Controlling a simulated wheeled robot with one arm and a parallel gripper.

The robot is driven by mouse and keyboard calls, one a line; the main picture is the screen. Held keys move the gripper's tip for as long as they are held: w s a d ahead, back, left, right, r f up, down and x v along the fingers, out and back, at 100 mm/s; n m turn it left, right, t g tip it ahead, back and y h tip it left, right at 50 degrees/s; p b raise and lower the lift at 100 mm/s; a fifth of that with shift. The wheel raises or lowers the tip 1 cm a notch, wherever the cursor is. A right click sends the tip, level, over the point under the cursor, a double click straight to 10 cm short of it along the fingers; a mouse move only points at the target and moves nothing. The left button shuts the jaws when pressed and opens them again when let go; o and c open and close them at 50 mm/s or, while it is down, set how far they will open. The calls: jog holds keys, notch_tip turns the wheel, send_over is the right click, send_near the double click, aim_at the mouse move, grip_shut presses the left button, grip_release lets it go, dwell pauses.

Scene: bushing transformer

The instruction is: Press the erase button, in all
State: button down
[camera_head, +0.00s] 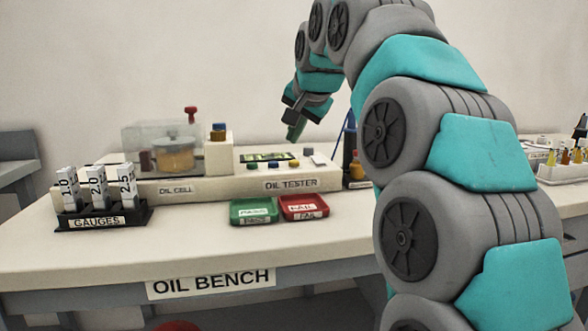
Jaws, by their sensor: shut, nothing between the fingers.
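The oil tester (292,184) stands on the bench, with a lit display (267,157) and a row of small coloured buttons (273,165) on its top. A pale square key (318,159) sits at the right of the row. No erase label can be read at this size, so I cannot tell which button it is. My gripper (294,137) points down above the tester's panel, behind the buttons in the picture. It is shut and empty. It appears apart from the panel.
The oil cell (174,153) with its clear cover stands left of the panel. Green (253,210) and red (304,207) trays lie in front. A gauge rack (103,217) is at the left. My arm hides the bench's right part. The front of the bench (230,250) is clear.

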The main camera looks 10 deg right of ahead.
aim_at(294, 167)
jog(key=shift+f+b, duration=0.45)
jog(key=shift+f, duration=0.7)
dwell(1.2)
jog(key=shift+f, duration=0.35)
jog(key=shift+f+b, duration=0.5)
dwell(0.7)
jog(key=shift+r, duration=0.1)
jog(key=shift+r+p, duration=0.6)
jog(key=shift+r, duration=0.2)
jog(key=shift+r, duration=0.1)
jog(key=shift+r+p, duration=1.65)
jog(key=shift+r, duration=0.75)
